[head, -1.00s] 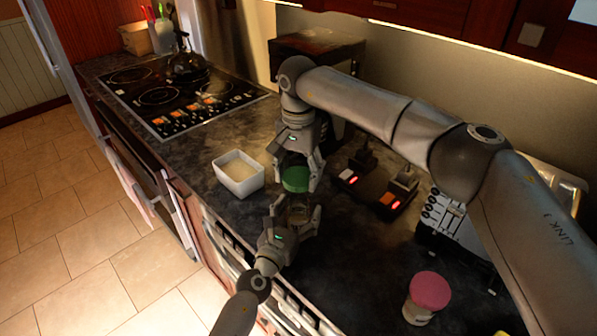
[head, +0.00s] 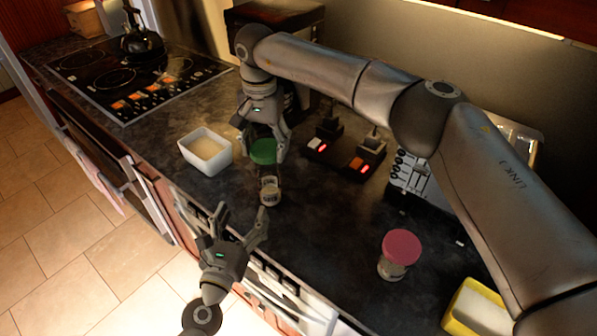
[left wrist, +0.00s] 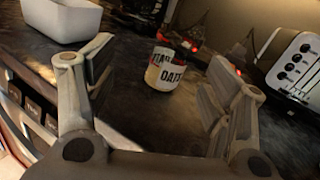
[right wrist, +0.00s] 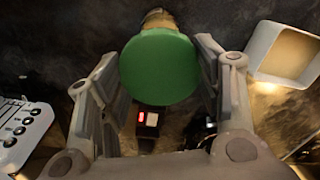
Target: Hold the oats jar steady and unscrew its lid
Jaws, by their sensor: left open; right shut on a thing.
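The oats jar (head: 269,193) stands upright on the dark counter; its label shows in the left wrist view (left wrist: 164,76). The green lid (head: 263,152) is in my right gripper (head: 264,150), above and behind the jar and apart from it. In the right wrist view the lid (right wrist: 160,66) faces the camera between the fingers, with part of the jar (right wrist: 158,18) showing past its edge. My left gripper (head: 243,214) is open and empty, in front of the jar near the counter's front edge, not touching it.
A white container (head: 205,165) of pale contents stands left of the jar. A dark device (head: 345,158) with red lights and a toaster (head: 410,178) stand behind and right. A pink-lidded jar (head: 400,250) and a yellow container (head: 470,310) are at front right. The mid-counter is clear.

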